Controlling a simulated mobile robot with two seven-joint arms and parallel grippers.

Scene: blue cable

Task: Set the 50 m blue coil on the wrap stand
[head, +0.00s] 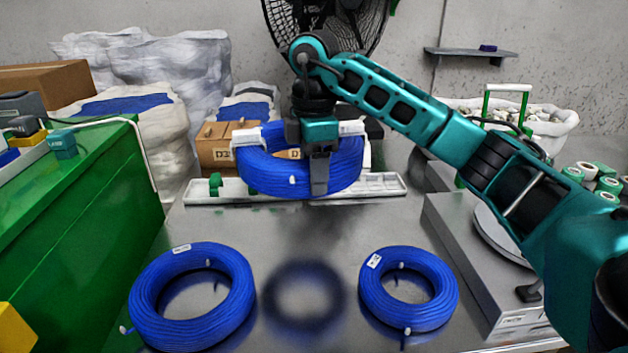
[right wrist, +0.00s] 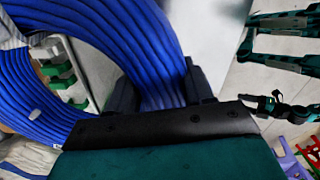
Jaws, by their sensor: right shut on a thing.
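My right gripper (head: 319,175) is shut on a blue cable coil (head: 263,172) with white ties and holds it above the steel table. In the right wrist view the held coil (right wrist: 105,35) passes between the fingers (right wrist: 160,90). Two more blue coils lie flat on the table: a larger one at left (head: 238,300) and a smaller one at right (head: 440,293). Their tags are too small to read. A grey unit with a round plate (head: 493,238), possibly the wrap stand, is at right, partly hidden by my right arm. My left gripper is not in view.
A pale tray (head: 385,187) lies at the table's back, with cardboard boxes (head: 214,150) behind it. A green cabinet (head: 85,215) borders the left side. Green-and-white rolls (head: 590,170) stand at far right. Bare table lies between the two resting coils, under the held coil's shadow.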

